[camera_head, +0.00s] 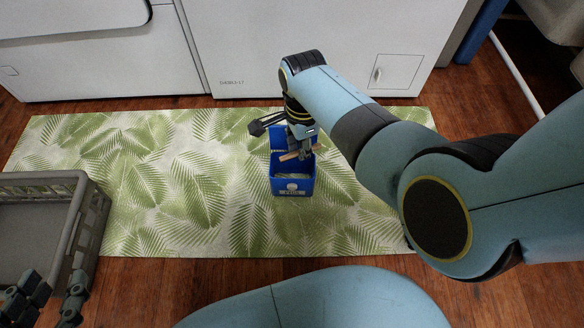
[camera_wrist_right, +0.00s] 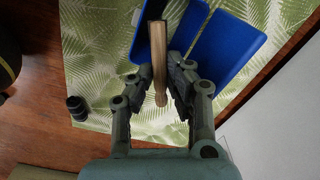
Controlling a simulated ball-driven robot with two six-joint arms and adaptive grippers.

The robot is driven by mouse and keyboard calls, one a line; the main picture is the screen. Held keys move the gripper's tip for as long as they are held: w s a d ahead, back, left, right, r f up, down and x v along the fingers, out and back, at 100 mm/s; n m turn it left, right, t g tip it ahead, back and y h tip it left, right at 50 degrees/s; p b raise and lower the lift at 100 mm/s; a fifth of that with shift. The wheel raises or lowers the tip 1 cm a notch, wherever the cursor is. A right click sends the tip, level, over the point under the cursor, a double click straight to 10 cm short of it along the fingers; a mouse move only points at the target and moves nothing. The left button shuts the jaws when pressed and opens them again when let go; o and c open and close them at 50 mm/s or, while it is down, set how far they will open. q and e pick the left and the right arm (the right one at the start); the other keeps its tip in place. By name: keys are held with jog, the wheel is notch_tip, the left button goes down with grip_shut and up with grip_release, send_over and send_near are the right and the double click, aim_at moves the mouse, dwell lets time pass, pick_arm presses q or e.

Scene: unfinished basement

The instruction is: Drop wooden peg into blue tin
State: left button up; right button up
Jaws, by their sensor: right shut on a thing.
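The blue tin (camera_head: 292,186) stands open on the leaf-patterned mat, its lid raised at the back. Its blue surfaces also show in the right wrist view (camera_wrist_right: 228,45). My right gripper (camera_head: 298,150) is over the tin and shut on the wooden peg (camera_head: 289,156). In the right wrist view the peg (camera_wrist_right: 158,48) sticks out long and pale from between the fingers, in front of the blue tin. The gripper hides part of the tin's opening. My left gripper (camera_head: 54,288) is at the lower left by the grey crate, its fingers apart and nothing seen between them.
The grey crate (camera_head: 97,215) stands at the left, overlapping the mat. The mat (camera_head: 190,225) is clear to the left of the tin. White appliances (camera_head: 290,50) line the back. A small dark cylinder (camera_wrist_right: 77,106) shows in the right wrist view.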

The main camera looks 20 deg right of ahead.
jog(key=o, duration=0.8)
jog(key=shift+o, duration=0.2)
